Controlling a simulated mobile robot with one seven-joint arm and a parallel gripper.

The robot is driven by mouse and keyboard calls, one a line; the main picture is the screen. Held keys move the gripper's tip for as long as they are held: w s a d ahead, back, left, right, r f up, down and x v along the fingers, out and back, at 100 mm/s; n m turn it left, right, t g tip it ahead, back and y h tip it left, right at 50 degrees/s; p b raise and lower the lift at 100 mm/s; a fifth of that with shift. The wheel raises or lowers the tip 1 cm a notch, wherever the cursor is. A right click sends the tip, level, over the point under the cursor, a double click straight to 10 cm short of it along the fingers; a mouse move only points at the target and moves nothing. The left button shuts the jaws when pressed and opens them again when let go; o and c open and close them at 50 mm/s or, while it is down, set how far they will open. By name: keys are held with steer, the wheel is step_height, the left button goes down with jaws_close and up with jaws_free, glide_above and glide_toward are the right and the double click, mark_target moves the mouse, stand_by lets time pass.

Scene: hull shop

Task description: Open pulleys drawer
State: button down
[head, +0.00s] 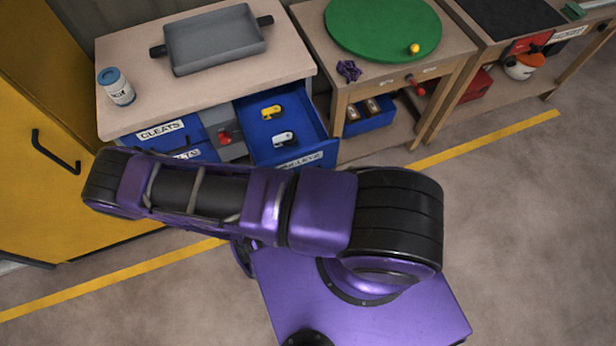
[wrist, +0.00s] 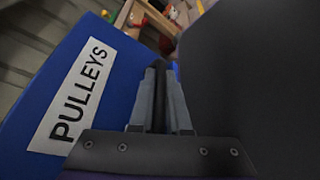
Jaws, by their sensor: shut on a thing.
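The pulleys drawer (head: 303,150) is blue and stands pulled out from the workbench in the head view. A yellow pulley (head: 271,112) and a white pulley (head: 283,138) lie inside it. Its front also fills the left of the wrist view (wrist: 38,100), with the PULLEYS label (wrist: 78,92). My gripper (wrist: 160,72) is at the drawer front, shut on what appears to be its handle, which the fingers mostly hide. In the head view my arm hides the gripper and part of the drawer front.
The workbench (head: 118,60) carries a grey tray (head: 213,42) and a blue-capped jar (head: 118,90). The cleats drawer (head: 165,133) is left of the open drawer. A table with a green disc (head: 375,25) stands right. A yellow cabinet (head: 40,190) is at left. Floor at right is clear.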

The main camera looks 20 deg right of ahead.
steer(key=c, duration=0.9)
jaws_free()
steer(key=shift+a, duration=0.1)
steer(key=b+v, duration=0.1)
steer(key=v, duration=1.6)
steer(key=shift+a+f, duration=0.1)
steer(key=shift+a, duration=0.05)
